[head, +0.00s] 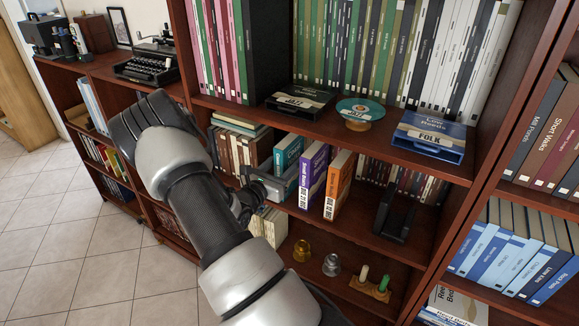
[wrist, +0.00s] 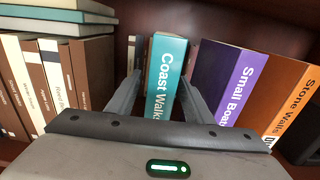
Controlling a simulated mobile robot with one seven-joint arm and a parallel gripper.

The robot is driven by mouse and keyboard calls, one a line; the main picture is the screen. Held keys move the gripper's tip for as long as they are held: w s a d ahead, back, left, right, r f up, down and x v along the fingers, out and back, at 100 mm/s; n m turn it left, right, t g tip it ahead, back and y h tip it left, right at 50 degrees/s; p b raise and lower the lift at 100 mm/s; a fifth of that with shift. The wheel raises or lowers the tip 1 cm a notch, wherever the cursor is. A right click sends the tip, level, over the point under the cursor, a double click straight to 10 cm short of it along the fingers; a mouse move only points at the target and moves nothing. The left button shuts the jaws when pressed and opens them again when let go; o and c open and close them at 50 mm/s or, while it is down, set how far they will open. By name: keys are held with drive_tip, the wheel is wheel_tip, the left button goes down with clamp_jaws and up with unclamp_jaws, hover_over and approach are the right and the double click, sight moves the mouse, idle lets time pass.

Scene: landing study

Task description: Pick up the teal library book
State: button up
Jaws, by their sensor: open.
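The teal library book (wrist: 166,70), titled "Coast Walks", stands upright on the middle shelf and also shows in the head view (head: 288,153). My gripper (wrist: 159,80) is open, with one finger on each side of the teal book's spine in the wrist view. I cannot tell whether the fingers touch the book. The gripper also shows in the head view (head: 272,182), low in front of the book, where it and the arm hide the book's lower part.
A purple book (head: 312,172) and an orange book (head: 338,185) stand just right. Brown books (wrist: 52,80) with a flat stack (wrist: 60,22) on top stand left. The upper shelf (head: 375,143) is close above. A black bookend (head: 395,213) stands farther right.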

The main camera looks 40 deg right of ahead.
drive_tip(key=x, duration=0.2)
drive_tip(key=shift+w+d, duration=0.1)
drive_tip(key=shift+d, duration=0.15)
clamp_jaws()
drive_tip(key=shift+r, duration=0.1)
